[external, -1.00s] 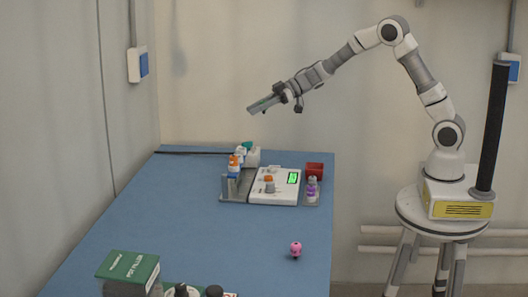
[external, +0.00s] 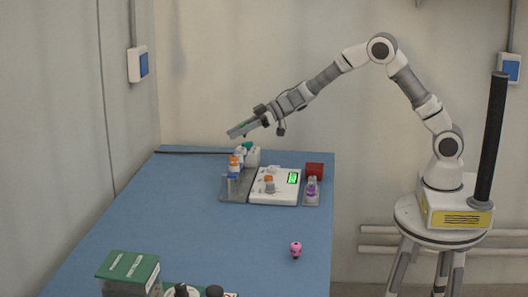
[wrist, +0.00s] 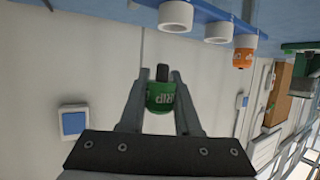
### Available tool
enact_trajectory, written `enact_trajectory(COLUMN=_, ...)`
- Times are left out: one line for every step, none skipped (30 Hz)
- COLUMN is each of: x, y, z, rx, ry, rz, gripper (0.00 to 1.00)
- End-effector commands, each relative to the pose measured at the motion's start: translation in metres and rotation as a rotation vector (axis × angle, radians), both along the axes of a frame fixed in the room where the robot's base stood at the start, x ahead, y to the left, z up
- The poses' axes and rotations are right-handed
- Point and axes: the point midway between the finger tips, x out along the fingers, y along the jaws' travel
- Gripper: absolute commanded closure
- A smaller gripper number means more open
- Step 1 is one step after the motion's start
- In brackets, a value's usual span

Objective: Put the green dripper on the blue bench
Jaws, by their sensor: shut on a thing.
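The green dripper (wrist: 160,98), with white lettering and a dark tip, sits between the two fingers of my gripper (wrist: 160,82) in the wrist view. The fingers are shut on its sides. In the external view my gripper (external: 236,130) is in the air above the far end of the blue bench (external: 200,225), above and slightly left of the bottles there. Only a small trace of green shows at the fingers in that view.
A grey rack with bottles (external: 237,187), a white device with a green display (external: 275,188), a red box (external: 314,171) and a purple-labelled bottle (external: 312,189) crowd the far end. A pink figure (external: 295,249) and a green box (external: 130,267) stand nearer. The bench's middle is clear.

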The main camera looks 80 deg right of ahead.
Motion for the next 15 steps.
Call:
enact_trajectory(x=0.006, y=0.011, z=-0.011, rx=-0.001, ry=0.001, rz=0.004, gripper=1.00)
enact_trajectory(x=0.009, y=0.015, z=-0.014, rx=0.000, ry=0.001, rz=0.003, gripper=1.00)
enact_trajectory(x=0.012, y=0.020, z=-0.018, rx=0.000, ry=0.001, rz=0.002, gripper=1.00)
enact_trajectory(x=0.010, y=0.016, z=-0.024, rx=0.000, ry=0.004, rz=-0.001, gripper=1.00)
enact_trajectory(x=0.010, y=0.016, z=-0.028, rx=0.000, ry=0.004, rz=-0.001, gripper=1.00)
enact_trajectory(x=0.010, y=0.016, z=-0.034, rx=0.001, ry=0.004, rz=-0.001, gripper=1.00)
enact_trajectory(x=0.010, y=0.016, z=-0.037, rx=0.000, ry=0.004, rz=-0.001, gripper=1.00)
enact_trajectory(x=0.010, y=0.015, z=-0.040, rx=0.000, ry=0.002, rz=-0.001, gripper=1.00)
enact_trajectory(x=0.010, y=0.015, z=-0.042, rx=0.001, ry=0.002, rz=-0.002, gripper=1.00)
enact_trajectory(x=0.010, y=0.016, z=-0.044, rx=0.000, ry=0.001, rz=-0.001, gripper=1.00)
enact_trajectory(x=0.010, y=0.016, z=-0.045, rx=0.000, ry=0.001, rz=0.000, gripper=1.00)
enact_trajectory(x=0.010, y=0.016, z=-0.046, rx=0.000, ry=0.001, rz=0.000, gripper=1.00)
enact_trajectory(x=0.010, y=0.016, z=-0.047, rx=-0.001, ry=0.000, rz=0.000, gripper=1.00)
enact_trajectory(x=0.010, y=0.015, z=-0.047, rx=-0.001, ry=0.000, rz=0.000, gripper=1.00)
enact_trajectory(x=0.010, y=0.015, z=-0.047, rx=-0.001, ry=-0.001, rz=-0.001, gripper=1.00)
